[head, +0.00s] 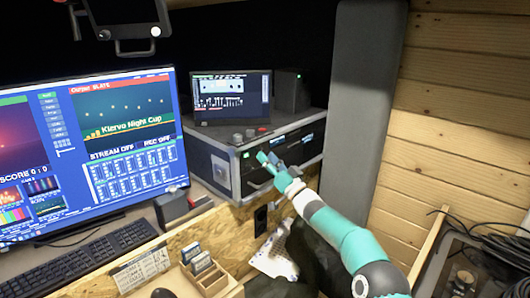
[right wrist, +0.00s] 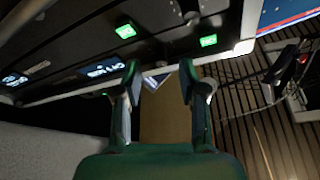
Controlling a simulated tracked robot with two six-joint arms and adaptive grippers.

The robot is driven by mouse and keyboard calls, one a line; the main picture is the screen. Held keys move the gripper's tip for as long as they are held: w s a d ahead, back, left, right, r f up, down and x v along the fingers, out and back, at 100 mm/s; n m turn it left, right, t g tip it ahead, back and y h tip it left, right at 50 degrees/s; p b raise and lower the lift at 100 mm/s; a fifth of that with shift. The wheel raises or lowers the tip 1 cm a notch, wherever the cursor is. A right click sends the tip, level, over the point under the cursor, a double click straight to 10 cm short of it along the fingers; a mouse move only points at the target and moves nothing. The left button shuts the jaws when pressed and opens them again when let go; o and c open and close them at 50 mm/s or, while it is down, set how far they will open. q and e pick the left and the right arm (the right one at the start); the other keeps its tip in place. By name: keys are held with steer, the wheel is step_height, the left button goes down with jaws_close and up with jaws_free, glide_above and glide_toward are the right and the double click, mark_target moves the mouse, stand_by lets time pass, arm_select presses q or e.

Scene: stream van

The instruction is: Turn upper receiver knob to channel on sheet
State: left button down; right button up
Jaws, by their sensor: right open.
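The black rack case (head: 226,165) stands right of the large monitor, with receivers in its front panel (head: 290,145). My right gripper (head: 266,160) is in front of that panel and hides part of it. In the right wrist view my right gripper (right wrist: 158,70) is open and empty, with its fingertips near the panel's edge. Lit green displays (right wrist: 124,31) and (right wrist: 208,40) and a blue display (right wrist: 100,70) show on the panel. A dark, knob-like shape (right wrist: 190,17) is small and unclear. I cannot tell which knob is the upper one. A white sheet (head: 272,262) lies below my right arm; its writing is unreadable.
A large monitor (head: 95,150) and keyboard (head: 80,265) are at the left. A small screen (head: 232,97) and dark box (head: 290,90) stand on the case. A card (head: 140,268) and wooden holder (head: 206,276) are in front. A grey pillar (head: 360,100) stands at right.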

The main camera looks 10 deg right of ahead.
steer(key=shift+p+x, duration=0.5)
steer(key=shift+x, duration=0.35)
jaws_close()
